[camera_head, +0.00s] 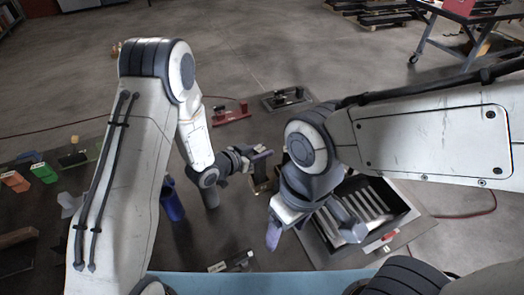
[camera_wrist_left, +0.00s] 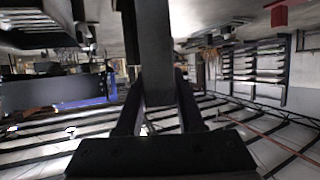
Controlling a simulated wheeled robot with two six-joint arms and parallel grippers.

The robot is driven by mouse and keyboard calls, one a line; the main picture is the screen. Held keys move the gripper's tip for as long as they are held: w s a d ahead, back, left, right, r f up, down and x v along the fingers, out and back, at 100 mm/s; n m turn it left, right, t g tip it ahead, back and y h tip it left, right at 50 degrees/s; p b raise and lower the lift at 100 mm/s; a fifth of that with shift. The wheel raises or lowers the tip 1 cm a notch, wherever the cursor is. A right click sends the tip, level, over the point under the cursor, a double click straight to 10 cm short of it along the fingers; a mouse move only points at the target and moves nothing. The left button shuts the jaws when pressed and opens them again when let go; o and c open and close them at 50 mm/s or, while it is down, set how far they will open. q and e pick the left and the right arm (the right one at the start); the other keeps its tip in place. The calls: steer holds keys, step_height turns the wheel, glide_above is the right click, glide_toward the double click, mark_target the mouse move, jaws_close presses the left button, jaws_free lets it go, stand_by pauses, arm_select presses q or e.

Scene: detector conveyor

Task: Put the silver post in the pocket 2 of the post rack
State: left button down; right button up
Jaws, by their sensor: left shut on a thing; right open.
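My left gripper (camera_head: 254,160) is shut on a dark grey bar-like post. The post shows large in the left wrist view (camera_wrist_left: 156,55), running up between the two fingers (camera_wrist_left: 158,112). In the head view the gripper and arm mostly hide it. My right gripper (camera_head: 312,235) is open and empty, with its fingers spread, in front of a black box (camera_head: 412,216) with several pale slats. This box may be the post rack; its pockets are partly covered by my right arm and no pocket numbers are readable.
A blue cylinder (camera_head: 172,204) stands left of the box. Orange (camera_head: 14,181) and green (camera_head: 43,172) blocks lie at the far left. A red fixture (camera_head: 230,114) and a black fixture (camera_head: 288,98) lie behind the arms. A small dark device (camera_head: 232,262) lies in front.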

arm_select(q)
steer(key=shift+f, duration=0.55)
steer(key=shift+f, duration=0.2)
steer(key=c, duration=0.5)
jaws_free()
